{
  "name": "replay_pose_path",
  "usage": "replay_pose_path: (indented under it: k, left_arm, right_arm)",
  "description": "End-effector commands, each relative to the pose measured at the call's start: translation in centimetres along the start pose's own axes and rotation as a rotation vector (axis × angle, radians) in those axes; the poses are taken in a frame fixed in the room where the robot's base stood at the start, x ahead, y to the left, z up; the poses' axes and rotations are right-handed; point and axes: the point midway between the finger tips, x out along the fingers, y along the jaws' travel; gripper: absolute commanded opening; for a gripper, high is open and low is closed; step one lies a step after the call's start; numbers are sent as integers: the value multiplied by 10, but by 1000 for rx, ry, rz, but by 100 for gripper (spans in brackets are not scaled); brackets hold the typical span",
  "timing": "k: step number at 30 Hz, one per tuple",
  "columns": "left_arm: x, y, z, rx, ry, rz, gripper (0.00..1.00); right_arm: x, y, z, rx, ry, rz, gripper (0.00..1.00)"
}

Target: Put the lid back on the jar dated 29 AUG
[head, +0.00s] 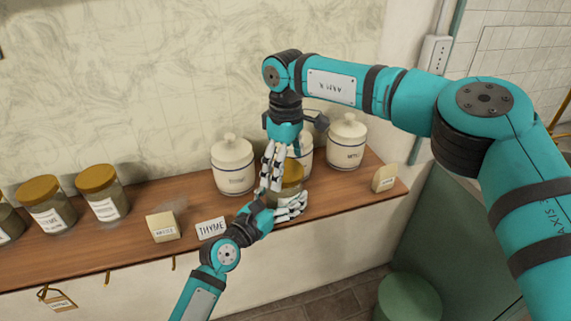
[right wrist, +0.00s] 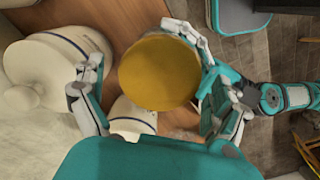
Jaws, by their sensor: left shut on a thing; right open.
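A glass jar (head: 287,197) stands at the shelf's front, partly hidden behind my fingers. A golden-brown lid (head: 293,172) is at its top; the right wrist view shows this lid (right wrist: 160,73) from above as a round disc. I cannot tell if it is fully seated. No date on this jar is readable. My left gripper (head: 291,207) is shut on the jar from the front. My right gripper (head: 272,180) is open, pointing down over the jar, with its fingers spread to either side of the lid in the right wrist view.
White lidded canisters (head: 233,165) (head: 346,142) stand behind, one close to my right fingers. Lidded jars (head: 103,193) (head: 46,204) stand at the left. A THYME card (head: 211,228) and small blocks (head: 163,226) (head: 384,178) sit on the wooden shelf (head: 130,239). A green stool (head: 409,297) is below.

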Motion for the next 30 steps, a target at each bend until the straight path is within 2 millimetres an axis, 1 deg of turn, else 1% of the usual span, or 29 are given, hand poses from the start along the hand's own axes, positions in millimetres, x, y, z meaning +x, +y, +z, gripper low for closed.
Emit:
replay_pose_path:
  k: [5,9,12,23,26,29,30]
  left_arm:
    - [0,0,0,-1,1,-1,0]
    - [0,0,0,-1,1,-1,0]
    - [0,0,0,-1,1,-1,0]
    - [0,0,0,-1,0,0,0]
    - [0,0,0,-1,0,0,0]
    - [0,0,0,-1,0,0,0]
    - [0,0,0,-1,0,0,0]
  right_arm:
    - [-14,0,0,0,1,1,100]
    - [-34,0,-1,0,2,1,100]
    - [-43,-1,0,-1,0,0,100]
    - [-45,-1,0,-20,0,-1,100]
    - [-45,-1,0,-103,0,-1,100]
    - [-46,-1,-1,-271,1,0,100]
    - [-47,-1,-2,-359,1,0,100]
